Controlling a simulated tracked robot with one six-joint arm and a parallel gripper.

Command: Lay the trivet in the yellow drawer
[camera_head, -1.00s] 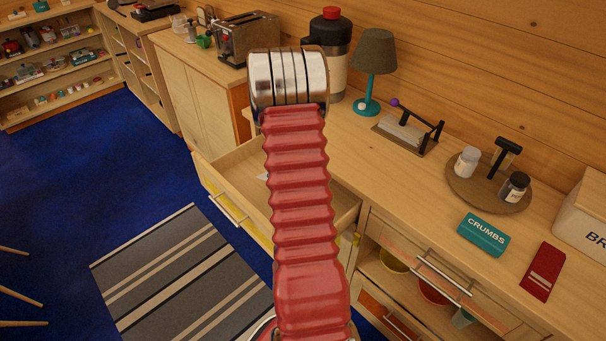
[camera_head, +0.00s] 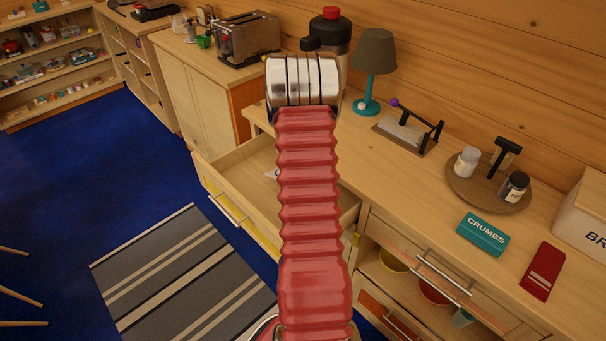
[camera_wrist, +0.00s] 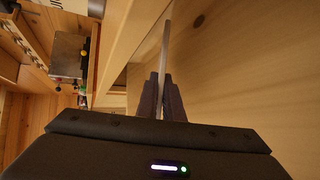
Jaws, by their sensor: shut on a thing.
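The yellow drawer (camera_head: 235,172) stands pulled out from the counter, left of and partly behind my red arm in the head view. Its front is yellow with a metal bar handle, and a small whitish item lies inside, partly hidden by my arm. In the wrist view my gripper (camera_wrist: 162,95) is shut on a thin, pale grey piece seen edge-on, which I take to be the trivet (camera_wrist: 165,50). Its full shape does not show. In the head view my arm hides the gripper and what it holds.
On the counter are a toaster (camera_head: 248,40), a teal lamp (camera_head: 372,60), a round tray (camera_head: 460,190) with shakers, a teal crumbs box (camera_head: 483,234) and a red packet (camera_head: 541,271). A striped rug (camera_head: 170,270) lies on the blue floor.

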